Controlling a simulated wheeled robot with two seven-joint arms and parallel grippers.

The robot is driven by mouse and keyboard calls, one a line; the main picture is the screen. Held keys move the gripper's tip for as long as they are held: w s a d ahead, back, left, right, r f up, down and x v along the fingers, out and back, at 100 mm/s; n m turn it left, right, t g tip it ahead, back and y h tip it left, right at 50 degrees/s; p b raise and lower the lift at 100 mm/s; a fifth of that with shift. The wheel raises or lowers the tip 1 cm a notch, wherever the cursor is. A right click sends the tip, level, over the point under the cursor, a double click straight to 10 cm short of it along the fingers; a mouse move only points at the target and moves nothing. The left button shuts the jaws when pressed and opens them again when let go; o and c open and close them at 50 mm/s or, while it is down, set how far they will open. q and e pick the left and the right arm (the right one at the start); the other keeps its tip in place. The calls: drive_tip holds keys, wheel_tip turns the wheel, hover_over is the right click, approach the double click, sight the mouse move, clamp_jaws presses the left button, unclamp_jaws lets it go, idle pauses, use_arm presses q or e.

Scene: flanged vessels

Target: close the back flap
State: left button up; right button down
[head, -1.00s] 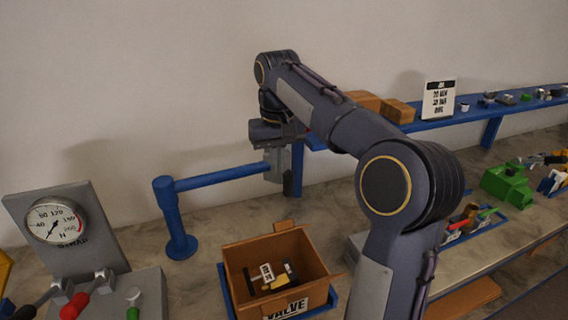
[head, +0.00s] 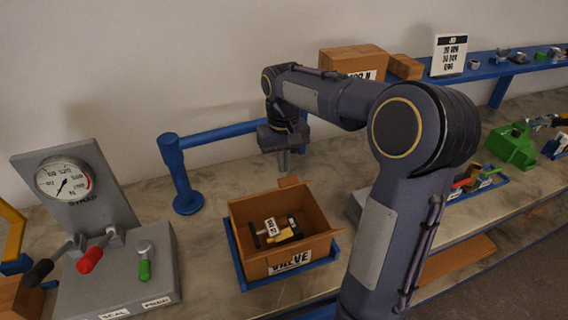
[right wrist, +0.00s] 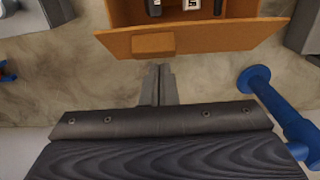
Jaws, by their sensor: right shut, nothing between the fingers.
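The brown carton (head: 257,262) stands open at the front of the bench, marked VALVE. Its back flap (head: 262,197) stands up at the rear, with a small tab (head: 288,182) on its upper edge. In the right wrist view the back flap (right wrist: 225,37) spans the top, with its tab (right wrist: 153,44) facing me. My right gripper (head: 283,167) points down just behind the carton. Its fingers are shut and empty, and in the right wrist view the tips (right wrist: 158,70) are close to the flap's outer side. I cannot tell whether they touch. My left gripper is out of view.
The carton sits in a blue tray (head: 323,270) and holds a labelled part (head: 282,233). A blue post with a rail (head: 178,180) stands behind left. A gauge stand with levers (head: 125,255) is at left. A blue shelf with boxes runs along the wall.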

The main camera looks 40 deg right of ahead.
drive_tip(key=shift+s+f, duration=0.2)
drive_tip(key=shift+f, duration=0.05)
